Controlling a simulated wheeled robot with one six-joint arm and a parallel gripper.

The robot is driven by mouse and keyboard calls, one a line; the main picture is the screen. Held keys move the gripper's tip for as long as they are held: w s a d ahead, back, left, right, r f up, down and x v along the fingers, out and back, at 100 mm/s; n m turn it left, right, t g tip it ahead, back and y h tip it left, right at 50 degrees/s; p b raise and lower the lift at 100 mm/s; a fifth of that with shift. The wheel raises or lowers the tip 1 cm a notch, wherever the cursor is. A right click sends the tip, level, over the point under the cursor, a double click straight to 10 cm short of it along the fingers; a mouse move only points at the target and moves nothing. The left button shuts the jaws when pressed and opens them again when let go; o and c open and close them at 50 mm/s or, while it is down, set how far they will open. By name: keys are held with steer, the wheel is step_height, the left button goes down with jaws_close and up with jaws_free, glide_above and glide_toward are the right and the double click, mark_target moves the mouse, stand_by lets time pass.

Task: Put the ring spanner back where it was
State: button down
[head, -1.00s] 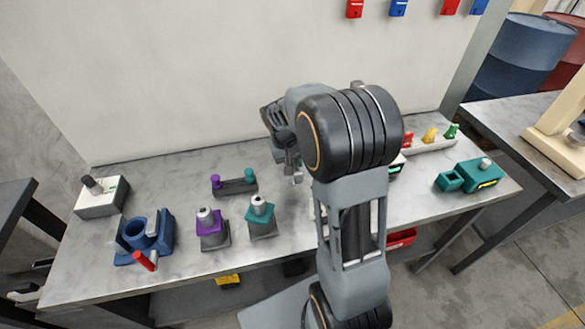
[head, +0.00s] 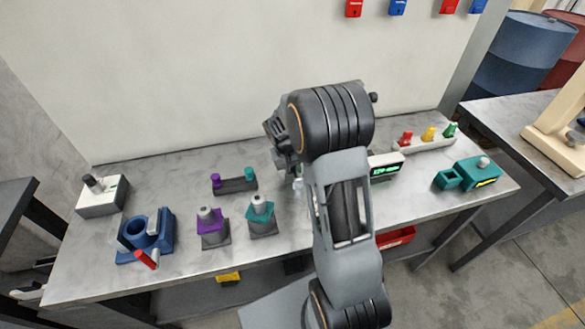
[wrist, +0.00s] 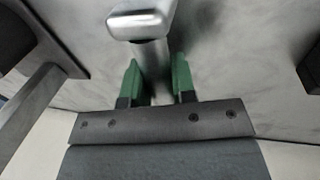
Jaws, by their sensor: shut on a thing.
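My gripper (wrist: 155,82) shows its two green fingertips in the wrist view, shut on a pale grey metal piece, which I take to be the ring spanner (wrist: 143,21). Its blunt, rounded end sticks out beyond the fingertips, and its shank runs between them. I see it edge-on, so no ring opening shows. In the head view my arm hides most of the gripper, and only a small pale bit (head: 298,184) shows below the wrist, above the middle of the bench.
The grey bench (head: 130,280) holds a blue holder (head: 160,236), purple (head: 212,228) and teal (head: 261,216) stands, a two-post rack (head: 233,186), a display box (head: 386,168) and a teal device (head: 476,173). A white box (head: 102,199) stands far left. A wall rises behind.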

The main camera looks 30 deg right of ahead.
steer(key=shift+f, duration=0.2)
steer(key=c, duration=0.9)
jaws_free()
steer(key=shift+c, duration=0.2)
steer(key=shift+r, duration=0.1)
steer(key=v, duration=1.2)
steer(key=s+a+r+n+t+y, duration=0.1)
steer(key=s+a+t, duration=0.1)
steer(key=s, duration=0.7)
steer(key=s+a+r+n+t+y, duration=0.1)
steer(key=s+a+t, duration=0.1)
steer(key=s+a, duration=0.3)
steer(key=shift+s+a+r+y, duration=0.25)
steer(key=shift+s+y, duration=0.05)
steer(key=shift+s, duration=1.85)
